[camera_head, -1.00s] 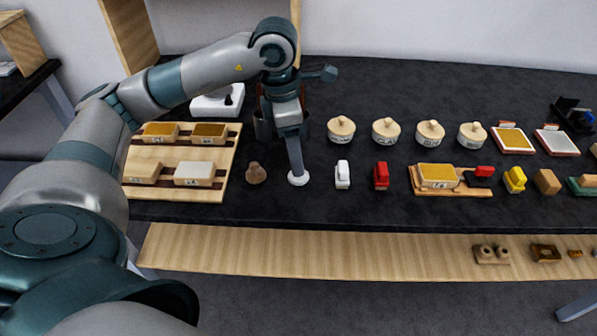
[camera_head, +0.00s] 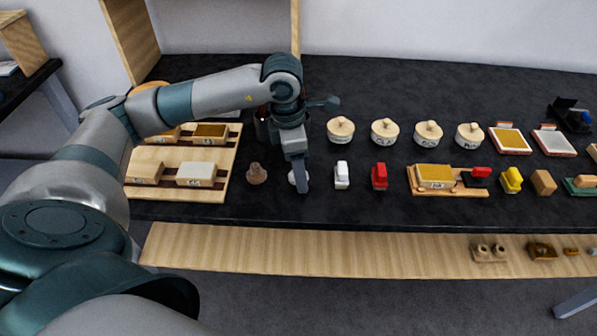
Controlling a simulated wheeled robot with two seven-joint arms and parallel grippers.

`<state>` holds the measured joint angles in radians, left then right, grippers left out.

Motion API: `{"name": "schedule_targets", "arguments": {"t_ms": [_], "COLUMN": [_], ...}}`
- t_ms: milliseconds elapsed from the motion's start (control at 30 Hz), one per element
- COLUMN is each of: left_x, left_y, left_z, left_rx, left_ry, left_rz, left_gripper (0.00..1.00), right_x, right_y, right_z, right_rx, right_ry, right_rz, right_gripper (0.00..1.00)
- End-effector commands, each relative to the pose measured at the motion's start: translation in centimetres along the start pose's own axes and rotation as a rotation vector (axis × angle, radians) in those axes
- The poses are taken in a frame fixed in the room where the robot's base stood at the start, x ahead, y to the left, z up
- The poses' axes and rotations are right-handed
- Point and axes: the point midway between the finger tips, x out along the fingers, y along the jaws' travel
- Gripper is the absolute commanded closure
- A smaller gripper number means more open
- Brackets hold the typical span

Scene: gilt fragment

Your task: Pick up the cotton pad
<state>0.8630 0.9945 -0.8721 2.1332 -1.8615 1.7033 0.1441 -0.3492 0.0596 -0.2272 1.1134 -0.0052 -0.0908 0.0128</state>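A small round white thing, which looks like the cotton pad (camera_head: 292,177), is on the black tabletop between a brown knobbed piece and a white block. Most of its right side is hidden behind my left gripper. My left gripper (camera_head: 302,187) points down, with its finger end over or just in front of the pad. I cannot tell whether it touches the pad, or whether the fingers are apart, as they overlap from this side. My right gripper is not in view.
The brown knobbed piece (camera_head: 256,173) stands just left. The white block (camera_head: 341,175) and a red block (camera_head: 379,176) stand to the right. Several lidded round pots (camera_head: 384,132) are behind. A slatted wooden tray (camera_head: 226,160) with blocks lies left. The front table strip is clear.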

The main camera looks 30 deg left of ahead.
Motion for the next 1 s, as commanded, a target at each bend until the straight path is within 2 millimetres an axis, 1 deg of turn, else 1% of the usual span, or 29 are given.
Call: {"name": "schedule_targets", "arguments": {"t_ms": [467,500,567,600,633,667,1000], "left_x": [0.07,0.07,0.07,0.07,0.07,0.07,0.03], "left_y": [0.03,0.03,0.03,0.03,0.03,0.03,0.04], "left_z": [0.0,0.0,0.0,0.0,-0.01,-0.01,0.0], "left_rx": [0.0,0.0,0.0,0.0,0.0,0.0,0.0], "left_ry": [0.0,0.0,0.0,0.0,0.0,0.0,-0.001], "left_rz": [0.001,0.001,0.001,0.001,0.001,0.001,0.001], "left_gripper": [0.4,0.5,0.64,0.74,0.81,0.84,0.84], "right_x": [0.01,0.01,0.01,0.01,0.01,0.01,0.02], "right_y": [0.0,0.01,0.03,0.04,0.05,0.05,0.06], "right_z": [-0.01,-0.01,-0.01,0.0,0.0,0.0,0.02], "right_rx": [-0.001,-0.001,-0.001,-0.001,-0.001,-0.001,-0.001], "right_ry": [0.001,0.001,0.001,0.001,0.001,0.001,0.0], "right_rz": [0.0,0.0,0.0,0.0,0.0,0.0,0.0], "right_gripper": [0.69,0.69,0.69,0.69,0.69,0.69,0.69]}}
